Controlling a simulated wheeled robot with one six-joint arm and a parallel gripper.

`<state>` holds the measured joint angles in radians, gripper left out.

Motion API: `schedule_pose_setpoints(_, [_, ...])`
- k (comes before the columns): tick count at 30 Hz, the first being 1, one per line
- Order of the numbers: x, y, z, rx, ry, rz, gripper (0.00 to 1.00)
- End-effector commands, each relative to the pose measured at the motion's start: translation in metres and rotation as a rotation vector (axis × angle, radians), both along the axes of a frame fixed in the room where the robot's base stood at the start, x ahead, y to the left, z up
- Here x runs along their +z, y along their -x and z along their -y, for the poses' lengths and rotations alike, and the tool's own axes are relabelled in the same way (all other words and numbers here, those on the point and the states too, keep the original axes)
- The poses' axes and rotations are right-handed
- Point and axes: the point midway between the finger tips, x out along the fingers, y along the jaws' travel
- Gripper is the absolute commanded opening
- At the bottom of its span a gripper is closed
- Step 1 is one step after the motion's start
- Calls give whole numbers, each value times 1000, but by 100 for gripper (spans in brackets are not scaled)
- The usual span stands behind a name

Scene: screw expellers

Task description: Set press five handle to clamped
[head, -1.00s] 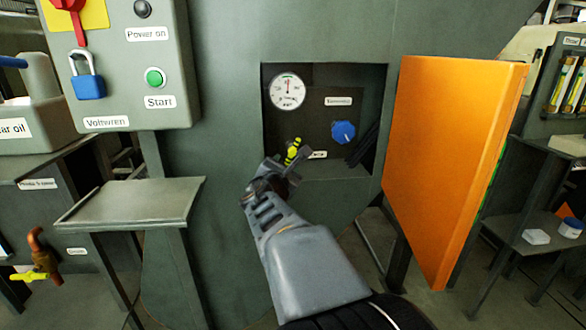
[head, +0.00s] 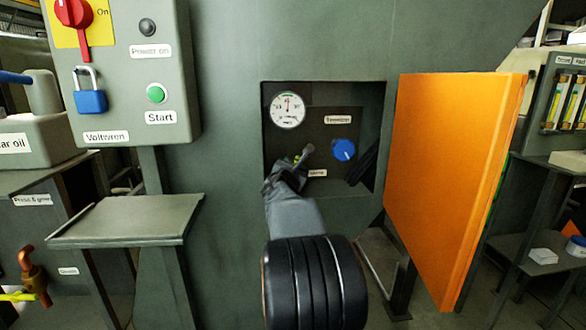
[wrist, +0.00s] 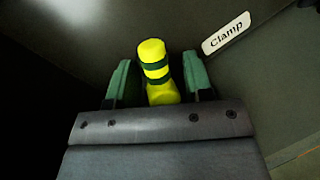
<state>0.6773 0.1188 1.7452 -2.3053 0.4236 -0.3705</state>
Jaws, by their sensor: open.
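The clamp handle (wrist: 155,70) is yellow with dark green bands, and it stands between the two fingers of my gripper (wrist: 158,82) in the wrist view. My gripper is open, with a finger on either side of the handle. A white label reading "Clamp" (wrist: 225,35) is to the right of it. The handle's base is hidden.
In the recess are a round gauge (head: 287,110) and a blue knob (head: 344,150). An open orange door (head: 445,190) stands to the right of the recess. A control box (head: 120,75) and a metal shelf (head: 130,222) are to the left.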

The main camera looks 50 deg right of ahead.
Motion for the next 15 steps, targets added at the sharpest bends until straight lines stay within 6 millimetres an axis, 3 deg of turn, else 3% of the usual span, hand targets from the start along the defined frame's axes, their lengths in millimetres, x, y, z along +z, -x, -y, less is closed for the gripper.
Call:
schedule_pose_setpoints(12, [0, -3, 6, 0, 0, 0, 47])
schedule_pose_setpoints(15, [0, -4, 5, 0, 0, 0, 39])
